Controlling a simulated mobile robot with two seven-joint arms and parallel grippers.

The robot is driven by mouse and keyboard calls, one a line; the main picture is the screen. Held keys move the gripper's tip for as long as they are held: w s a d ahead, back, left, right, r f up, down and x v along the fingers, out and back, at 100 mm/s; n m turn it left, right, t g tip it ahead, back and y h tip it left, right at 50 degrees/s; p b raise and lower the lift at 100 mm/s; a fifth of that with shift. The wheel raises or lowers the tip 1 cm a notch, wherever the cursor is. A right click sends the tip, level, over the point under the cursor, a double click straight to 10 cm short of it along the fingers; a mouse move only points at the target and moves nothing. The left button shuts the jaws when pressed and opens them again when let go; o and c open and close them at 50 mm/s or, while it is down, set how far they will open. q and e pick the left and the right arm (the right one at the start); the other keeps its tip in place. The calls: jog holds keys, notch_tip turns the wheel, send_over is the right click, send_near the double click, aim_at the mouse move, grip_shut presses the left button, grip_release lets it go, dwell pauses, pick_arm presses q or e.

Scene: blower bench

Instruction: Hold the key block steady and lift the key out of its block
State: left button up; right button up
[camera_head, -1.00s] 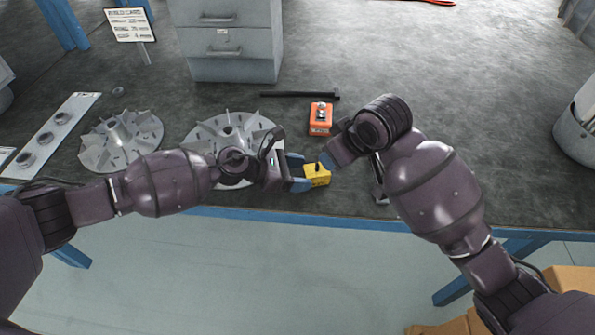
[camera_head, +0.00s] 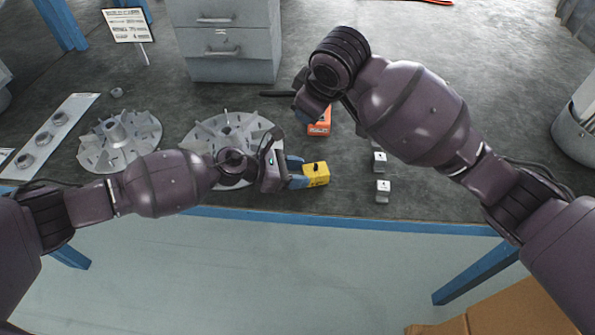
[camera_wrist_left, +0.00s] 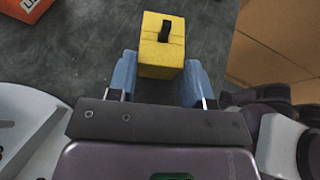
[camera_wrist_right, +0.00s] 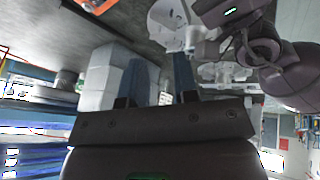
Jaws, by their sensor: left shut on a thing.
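The yellow key block (camera_head: 316,174) sits near the front edge of the bench. The small black key (camera_wrist_left: 165,31) shows at the block's top in the left wrist view and as a dark spot in the head view. My left gripper (camera_head: 298,174) is shut on the block, with blue fingers on two opposite sides, also in the left wrist view (camera_wrist_left: 160,80). My right gripper (camera_head: 299,113) is up and back from the block, beside the orange box. In the right wrist view (camera_wrist_right: 167,75) its fingers stand apart with nothing seen held between them.
An orange box (camera_head: 319,127) is partly hidden behind my right gripper. Small metal blocks (camera_head: 382,191) stand right of the key block. A finned impeller (camera_head: 228,133) lies behind my left wrist. A grey drawer cabinet (camera_head: 228,55) stands at the back.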

jog(key=n+h, duration=0.1)
jog(key=n, duration=0.1)
jog(key=n+g+h, duration=0.2)
jog(key=n+g, duration=0.3)
jog(key=n, duration=0.1)
send_near(316, 164)
jog(key=shift+n, duration=0.3)
jog(key=shift+s+f, duration=0.1)
jog(key=shift+f, duration=4.15)
jog(key=shift+c, duration=0.2)
grip_shut()
